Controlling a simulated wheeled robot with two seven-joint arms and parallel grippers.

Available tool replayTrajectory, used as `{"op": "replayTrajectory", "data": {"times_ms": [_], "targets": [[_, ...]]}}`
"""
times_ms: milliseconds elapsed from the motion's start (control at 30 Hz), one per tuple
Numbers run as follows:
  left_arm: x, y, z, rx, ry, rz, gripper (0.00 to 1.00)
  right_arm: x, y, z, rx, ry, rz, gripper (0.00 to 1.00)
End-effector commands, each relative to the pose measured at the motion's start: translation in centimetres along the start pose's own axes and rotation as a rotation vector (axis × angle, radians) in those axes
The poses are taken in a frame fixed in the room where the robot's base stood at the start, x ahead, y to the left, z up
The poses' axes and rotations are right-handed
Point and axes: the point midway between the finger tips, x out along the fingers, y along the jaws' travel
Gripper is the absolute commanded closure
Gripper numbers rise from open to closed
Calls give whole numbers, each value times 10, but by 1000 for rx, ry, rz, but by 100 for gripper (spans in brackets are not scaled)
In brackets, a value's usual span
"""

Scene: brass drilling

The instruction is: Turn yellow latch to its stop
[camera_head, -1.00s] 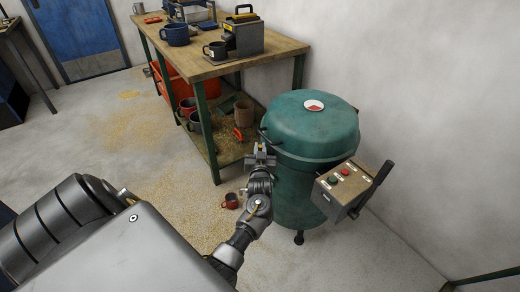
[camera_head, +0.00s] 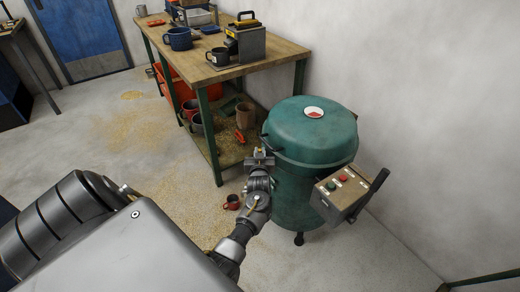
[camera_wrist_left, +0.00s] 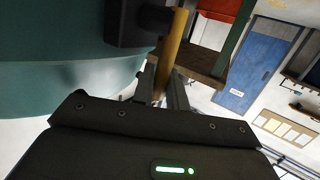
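The yellow latch (camera_wrist_left: 172,52) shows in the left wrist view as a yellow bar beside a dark block (camera_wrist_left: 138,22) on the green drum (camera_wrist_left: 70,60). In the head view I cannot make out the latch at the drum's left side, where my gripper is. My left gripper (camera_head: 260,153) is at the left side of the green drum (camera_head: 310,135), just below its lid. In the left wrist view its fingers (camera_wrist_left: 163,92) lie on either side of the bar's lower end. I cannot tell whether they press on it. My right gripper is not in view.
A control box (camera_head: 342,192) with red and green buttons and a dark lever is on the drum's right. A wooden workbench (camera_head: 275,52) with mugs and a yellow-handled machine (camera_head: 245,40) stands behind.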

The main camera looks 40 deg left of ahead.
Motion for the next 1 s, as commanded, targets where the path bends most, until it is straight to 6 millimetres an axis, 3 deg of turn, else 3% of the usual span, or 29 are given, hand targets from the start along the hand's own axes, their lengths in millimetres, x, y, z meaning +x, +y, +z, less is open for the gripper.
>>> {"op": "replayTrajectory", "data": {"times_ms": [33, 133, 500, 667, 1000], "targets": [[0, 0, 0, -1, 0, -1, 79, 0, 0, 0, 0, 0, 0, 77], [0, 0, 0, 0, 0, 0, 66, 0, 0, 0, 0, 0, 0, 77], [-6, 0, -2, 0, 0, 0, 65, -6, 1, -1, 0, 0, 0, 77], [-31, 0, -6, 1, -3, 1, 65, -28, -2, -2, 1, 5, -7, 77], [-93, 0, -4, 0, -2, -1, 65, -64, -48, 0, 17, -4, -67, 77]]}}
